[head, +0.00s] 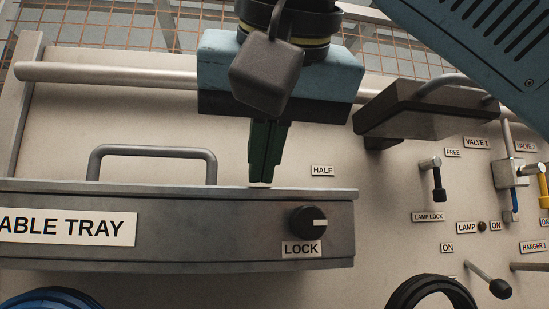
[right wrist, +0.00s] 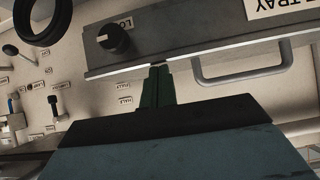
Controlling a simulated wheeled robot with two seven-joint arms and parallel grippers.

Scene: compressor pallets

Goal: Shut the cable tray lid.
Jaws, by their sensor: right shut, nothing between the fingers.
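The grey cable tray (head: 200,255) spans the lower left of the head view, with a label partly cut off at the left edge. Its long front face carries a black lock knob (head: 307,222) marked LOCK. A grey bar handle (head: 152,152) rises above its top edge. I cannot tell how far the lid is open. My right gripper (head: 261,184) is shut and empty, fingers pointing down, tips at the tray's top edge between handle and knob. In the right wrist view the fingertips (right wrist: 160,66) meet the tray's edge (right wrist: 118,70); contact is unclear. My left gripper is out of view.
A metal rail (head: 105,75) runs along the panel behind my right gripper. A dark block with a handle (head: 425,108) is to its right. Small levers, including the lamp lock lever (head: 436,180), stick out farther right. A black ring (head: 432,292) and blue coil (head: 50,300) are below.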

